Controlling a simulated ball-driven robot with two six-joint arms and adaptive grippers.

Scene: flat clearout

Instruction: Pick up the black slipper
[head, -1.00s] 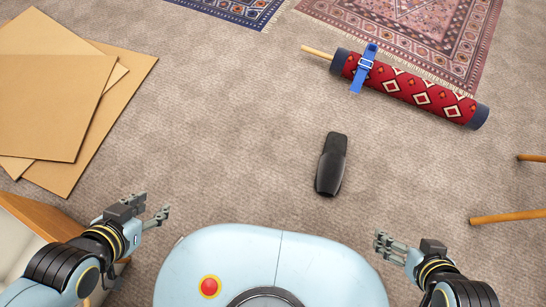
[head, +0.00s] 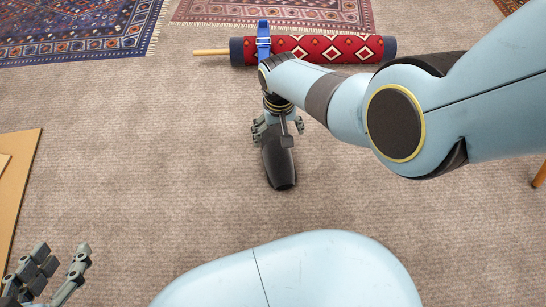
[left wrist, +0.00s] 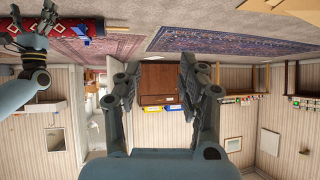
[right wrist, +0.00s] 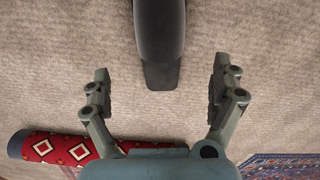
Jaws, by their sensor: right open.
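The black slipper (head: 279,168) lies on the carpet in front of my body, and its far part is hidden under my right gripper in the head view. My right gripper (head: 278,130) is above the slipper's far end, pointing down. In the right wrist view the slipper (right wrist: 160,35) comes in from the top, its narrower end centred just ahead of the gap between the two spread fingers (right wrist: 160,88). Neither finger touches it. My left gripper (head: 62,272) is at the lower left of the head view, open and empty; its spread fingers (left wrist: 158,78) show in the left wrist view.
Patterned rugs (head: 75,30) lie at the back. Cardboard (head: 18,190) lies at the left edge. The carpet around the slipper is clear.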

